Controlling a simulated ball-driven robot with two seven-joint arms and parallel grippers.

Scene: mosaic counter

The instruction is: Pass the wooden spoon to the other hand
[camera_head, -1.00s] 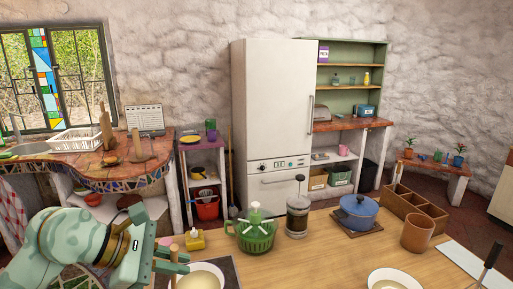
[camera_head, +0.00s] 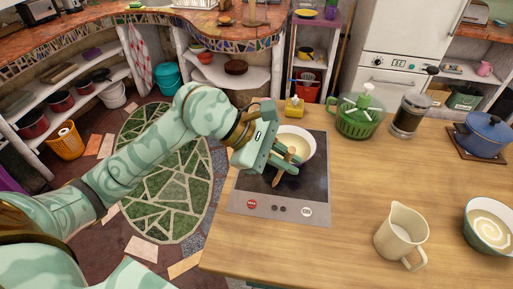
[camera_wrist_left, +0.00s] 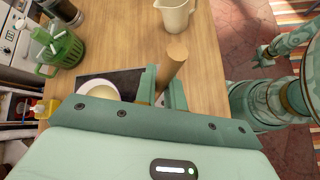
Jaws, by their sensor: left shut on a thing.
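My left gripper (camera_head: 284,160) is shut on the wooden spoon (camera_head: 279,177), above the black hob at the counter's left end. In the left wrist view the spoon's thick round handle end (camera_wrist_left: 174,58) sticks up between the fingers of this gripper (camera_wrist_left: 164,88). The spoon's other end is hidden behind the gripper. A white bowl with pale contents (camera_head: 301,139) stands on the hob (camera_head: 310,185), just behind the gripper. My right gripper does not show in the head view; a green arm part with a small tip (camera_wrist_left: 266,56) shows at the right of the left wrist view.
The counter's middle is clear.

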